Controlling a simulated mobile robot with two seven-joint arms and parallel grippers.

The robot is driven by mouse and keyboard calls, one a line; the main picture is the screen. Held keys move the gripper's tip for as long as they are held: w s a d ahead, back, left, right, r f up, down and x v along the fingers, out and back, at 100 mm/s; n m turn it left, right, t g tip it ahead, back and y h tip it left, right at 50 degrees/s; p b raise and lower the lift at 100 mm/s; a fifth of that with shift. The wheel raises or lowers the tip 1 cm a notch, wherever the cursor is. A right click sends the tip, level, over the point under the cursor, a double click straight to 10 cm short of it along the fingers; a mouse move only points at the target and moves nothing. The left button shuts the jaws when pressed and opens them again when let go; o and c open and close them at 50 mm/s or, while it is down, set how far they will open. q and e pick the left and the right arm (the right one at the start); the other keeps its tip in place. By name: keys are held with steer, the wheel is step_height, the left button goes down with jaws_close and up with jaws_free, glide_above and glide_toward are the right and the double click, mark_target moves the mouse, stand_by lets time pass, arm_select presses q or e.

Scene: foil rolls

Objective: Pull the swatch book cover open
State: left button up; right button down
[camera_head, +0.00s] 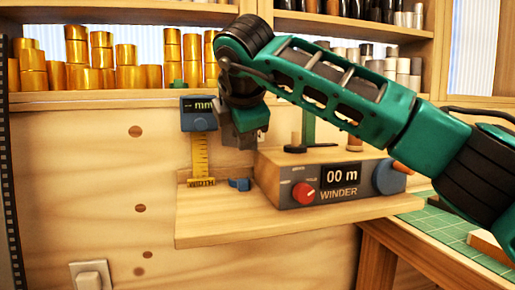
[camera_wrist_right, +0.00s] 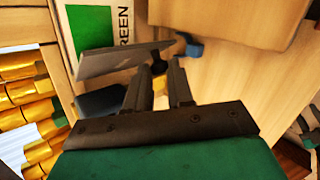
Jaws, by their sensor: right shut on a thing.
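The swatch book cover (camera_wrist_right: 108,60) shows in the right wrist view as a grey plate standing out at an angle from a white page. The page (camera_wrist_right: 122,22) carries a green patch and letters reading "REEN", partly cut off. My right gripper (camera_wrist_right: 160,76) is shut on a small dark knob (camera_wrist_right: 158,62) at the cover's free edge. In the head view my right gripper (camera_head: 240,138) is in front of the wooden wall, left of the winder, and hides most of the book. My left gripper is in neither view.
The winder (camera_head: 325,185) stands on a wooden shelf (camera_head: 225,228), right of my right gripper. A width gauge (camera_head: 200,150) with a blue display is close on the left. A small blue piece (camera_head: 238,184) lies below. Gold rolls (camera_head: 78,50) line the shelf above.

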steer(key=shift+s+a+m+g+h+p, duration=0.15)
steer(key=shift+s+a+m+h+p, duration=0.1)
steer(key=shift+a+m+h, duration=0.75)
steer(key=shift+s+a+m+g+h+p, duration=0.15)
steer(key=shift+s+a+m+h, duration=0.1)
steer(key=shift+a+m+h, duration=0.7)
steer(key=shift+m, duration=0.25)
steer(key=c, duration=1.3)
jaws_free()
steer(key=shift+d+y, duration=0.1)
steer(key=shift+y, duration=0.15)
steer(key=shift+o, duration=0.2)
steer(key=v, duration=1.3)
steer(key=shift+p, duration=0.35)
steer(key=shift+f, duration=0.1)
